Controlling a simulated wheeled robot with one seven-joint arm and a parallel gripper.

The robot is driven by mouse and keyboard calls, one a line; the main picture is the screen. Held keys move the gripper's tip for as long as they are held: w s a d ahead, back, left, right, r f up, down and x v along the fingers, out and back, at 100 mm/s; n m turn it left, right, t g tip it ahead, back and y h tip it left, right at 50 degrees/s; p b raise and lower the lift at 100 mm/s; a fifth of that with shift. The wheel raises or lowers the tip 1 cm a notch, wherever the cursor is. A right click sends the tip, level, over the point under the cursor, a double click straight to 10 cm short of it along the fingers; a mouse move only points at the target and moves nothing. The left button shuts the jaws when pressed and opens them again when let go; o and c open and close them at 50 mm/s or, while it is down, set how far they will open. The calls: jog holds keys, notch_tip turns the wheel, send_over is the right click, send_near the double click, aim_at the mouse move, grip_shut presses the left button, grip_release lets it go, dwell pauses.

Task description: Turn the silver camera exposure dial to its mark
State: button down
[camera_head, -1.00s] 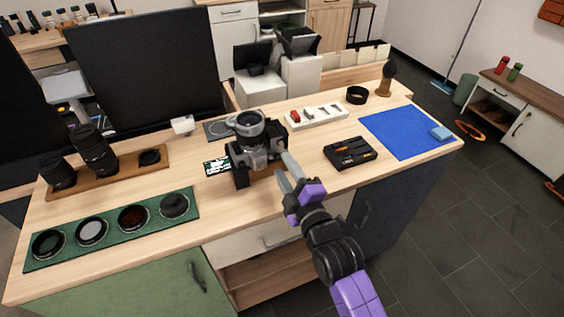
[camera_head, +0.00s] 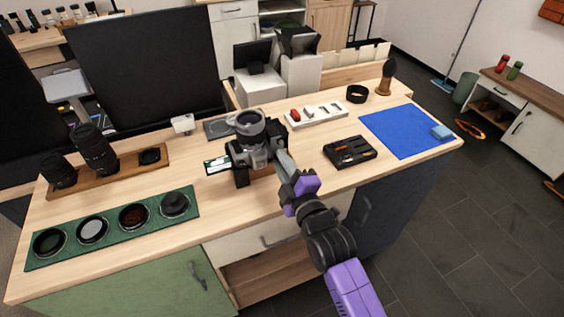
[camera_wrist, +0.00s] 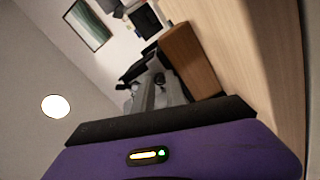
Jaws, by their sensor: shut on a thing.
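The camera (camera_head: 250,150) is dark and silver and stands near the middle of the wooden workbench, its round silver-ringed top (camera_head: 250,120) facing up. My gripper (camera_head: 284,160) reaches in from the front right, its grey fingers against the camera's right side. The fingers are shut on what appears to be the silver exposure dial, which they hide. The dial's mark is too small to make out. In the wrist view, the grey fingers (camera_wrist: 158,92) point away from me toward a dark shape, and the grip itself is unclear.
A small card or display (camera_head: 217,165) lies left of the camera. A black tool tray (camera_head: 349,152) sits close to the right, with a white parts tray (camera_head: 317,115) behind. A green filter mat (camera_head: 112,228) and a lens board (camera_head: 120,163) are left. A blue mat (camera_head: 400,130) is far right.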

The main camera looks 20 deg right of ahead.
jog(key=m, duration=0.8)
jog(key=shift+p, duration=0.3)
jog(key=m, duration=0.4)
jog(key=shift+m+p, duration=0.4)
jog(key=shift+a+f+m+p, duration=0.1)
jog(key=shift+m+p, duration=0.2)
jog(key=shift+m, duration=1.1)
jog(key=c, duration=1.3)
grip_release()
jog(key=shift+c, duration=0.2)
